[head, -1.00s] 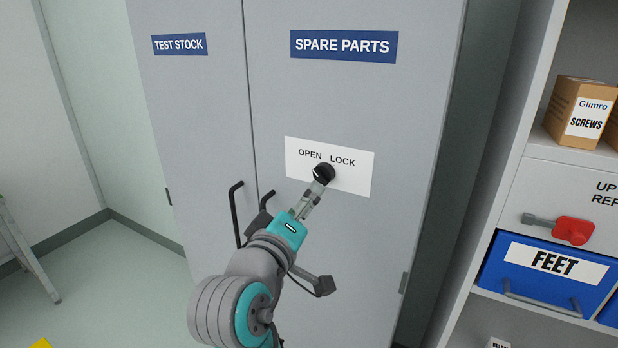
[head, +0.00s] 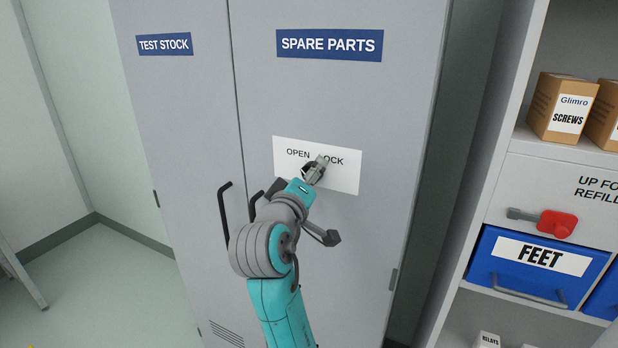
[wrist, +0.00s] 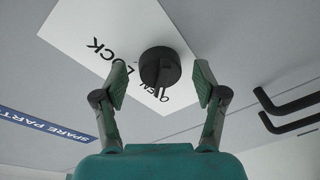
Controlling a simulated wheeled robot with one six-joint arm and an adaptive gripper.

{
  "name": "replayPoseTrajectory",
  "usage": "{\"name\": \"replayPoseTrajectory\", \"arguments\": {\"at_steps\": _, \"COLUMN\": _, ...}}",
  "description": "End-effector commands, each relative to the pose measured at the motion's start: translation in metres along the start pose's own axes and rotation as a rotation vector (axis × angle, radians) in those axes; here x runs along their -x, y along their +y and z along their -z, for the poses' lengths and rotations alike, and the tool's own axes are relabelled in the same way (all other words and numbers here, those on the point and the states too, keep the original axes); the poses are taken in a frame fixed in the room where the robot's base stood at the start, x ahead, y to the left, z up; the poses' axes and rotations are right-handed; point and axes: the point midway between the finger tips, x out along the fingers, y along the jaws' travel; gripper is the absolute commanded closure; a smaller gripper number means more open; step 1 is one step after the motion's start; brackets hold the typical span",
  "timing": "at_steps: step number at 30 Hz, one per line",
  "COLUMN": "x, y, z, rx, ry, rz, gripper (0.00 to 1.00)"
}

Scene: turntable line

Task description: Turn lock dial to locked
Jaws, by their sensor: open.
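The lock dial (wrist: 160,67) is a round black knob with a raised grip bar, on a white plate (wrist: 85,35) lettered OPEN and LOCK. In the wrist view, the bar points down the picture, towards the OPEN lettering. My gripper (wrist: 161,78) is open, with one finger on each side of the dial; gaps show beside it, and I cannot tell its depth relative to the knob. In the head view, my gripper (head: 315,168) covers most of the dial and the first letter of LOCK on the plate (head: 340,180).
The plate is on the grey SPARE PARTS cabinet door (head: 345,105). Black bar handles (head: 224,210) stand out left of my gripper, near the door seam. A shelf at right holds a SCREWS box (head: 560,108) and a blue FEET bin (head: 530,262).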

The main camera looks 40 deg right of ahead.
Motion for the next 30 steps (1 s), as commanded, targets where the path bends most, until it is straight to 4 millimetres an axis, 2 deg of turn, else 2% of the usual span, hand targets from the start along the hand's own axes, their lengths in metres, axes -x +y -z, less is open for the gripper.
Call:
{"name": "replayPoseTrajectory", "arguments": {"at_steps": 4, "x": 0.0002, "y": -0.0001, "z": 0.0001, "rx": 0.0, "ry": 0.0, "rz": 0.0, "gripper": 0.29}}
{"name": "replayPoseTrajectory", "arguments": {"at_steps": 5, "x": 0.0002, "y": -0.0001, "z": 0.0001, "rx": 0.0, "ry": 0.0, "rz": 0.0, "gripper": 0.34}}
{"name": "replayPoseTrajectory", "arguments": {"at_steps": 9, "x": 0.0003, "y": -0.0001, "z": 0.0001, "rx": 0.0, "ry": 0.0, "rz": 0.0, "gripper": 0.69}}
{"name": "replayPoseTrajectory", "arguments": {"at_steps": 12, "x": 0.0003, "y": -0.0002, "z": 0.0001, "rx": 0.0, "ry": 0.0, "rz": 0.0, "gripper": 0.89}}
{"name": "replayPoseTrajectory", "arguments": {"at_steps": 22, "x": 0.0003, "y": -0.0005, "z": 0.0, "rx": -0.034, "ry": 0.004, "rz": -0.004, "gripper": 0.89}}
{"name": "replayPoseTrajectory", "arguments": {"at_steps": 30, "x": 0.0004, "y": -0.0014, "z": -0.0004, "rx": -0.189, "ry": 0.016, "rz": -0.023, "gripper": 0.89}}
